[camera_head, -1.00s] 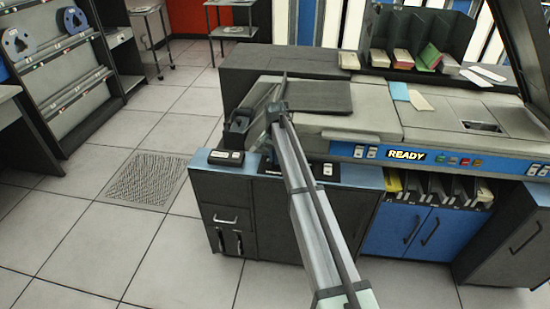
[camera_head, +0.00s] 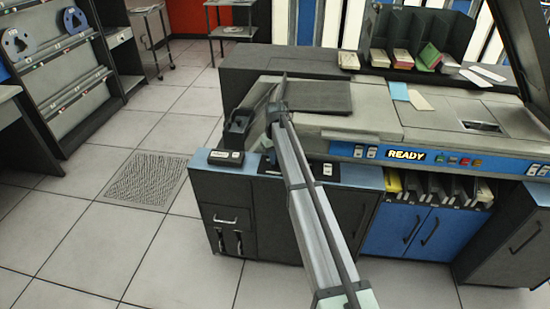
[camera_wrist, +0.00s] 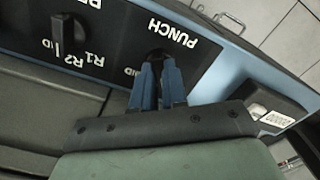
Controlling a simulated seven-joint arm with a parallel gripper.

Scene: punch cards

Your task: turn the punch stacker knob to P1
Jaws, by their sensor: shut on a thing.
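The punch stacker knob (camera_wrist: 157,54) is a small dark knob on a black panel, below the upside-down white word PUNCH. Only its tip shows in the wrist view. The blue fingers of my gripper (camera_wrist: 158,72) are closed around it and hide the rest. Part of a white label, reading like "ID", shows left of the fingers. P1 and the knob's pointing direction cannot be made out. In the head view, my arm covers the gripper and knob, and part of the black panel (camera_head: 268,166) shows beside it.
A second dark knob (camera_wrist: 68,30) with R1 and R2 labels stands left of my gripper. A dark box with a light label (camera_wrist: 270,108) sits to the right on the blue ledge. The machine's READY light (camera_head: 406,155) is lit. Open floor lies to the left.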

